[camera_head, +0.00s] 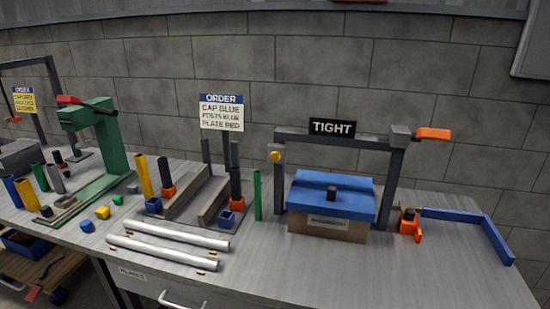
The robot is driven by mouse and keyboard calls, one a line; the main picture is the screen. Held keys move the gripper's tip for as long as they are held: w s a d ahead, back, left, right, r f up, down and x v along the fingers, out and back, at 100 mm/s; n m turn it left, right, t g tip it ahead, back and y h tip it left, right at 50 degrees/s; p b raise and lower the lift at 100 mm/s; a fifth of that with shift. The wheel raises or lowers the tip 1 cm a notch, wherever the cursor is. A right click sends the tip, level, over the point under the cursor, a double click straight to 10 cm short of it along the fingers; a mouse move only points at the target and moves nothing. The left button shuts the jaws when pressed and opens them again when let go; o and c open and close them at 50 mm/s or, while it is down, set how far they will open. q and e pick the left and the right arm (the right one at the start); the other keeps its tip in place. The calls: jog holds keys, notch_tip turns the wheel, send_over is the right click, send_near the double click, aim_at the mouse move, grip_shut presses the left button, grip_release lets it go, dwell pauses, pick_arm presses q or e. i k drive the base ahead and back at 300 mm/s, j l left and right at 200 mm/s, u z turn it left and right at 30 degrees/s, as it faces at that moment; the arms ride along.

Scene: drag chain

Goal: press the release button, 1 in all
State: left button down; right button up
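A small round yellow button (275,156) sits on a grey plate on the left post of a dark gantry frame (345,136). I see no other button-like part, and no label on it can be read. A sign reading "TIGHT" (332,127) stands on the top bar. Neither of my grippers is in view.
An orange-handled lever (433,134) tops the right post. A blue L-shaped bar (470,219) and an orange clamp (410,223) lie right of the box. White rods (170,244), upright coloured posts and a green press (98,150) are to the left. The front right bench is clear.

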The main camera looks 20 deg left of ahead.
aim_at(275, 156)
jog(key=i+j, duration=0.1)
jog(key=j, duration=0.3)
jog(key=i+j, duration=0.15)
jog(key=j, duration=0.2)
jog(key=i+j, duration=0.1)
jog(key=j, duration=0.3)
jog(key=i+j, duration=0.1)
jog(key=j, duration=0.3)
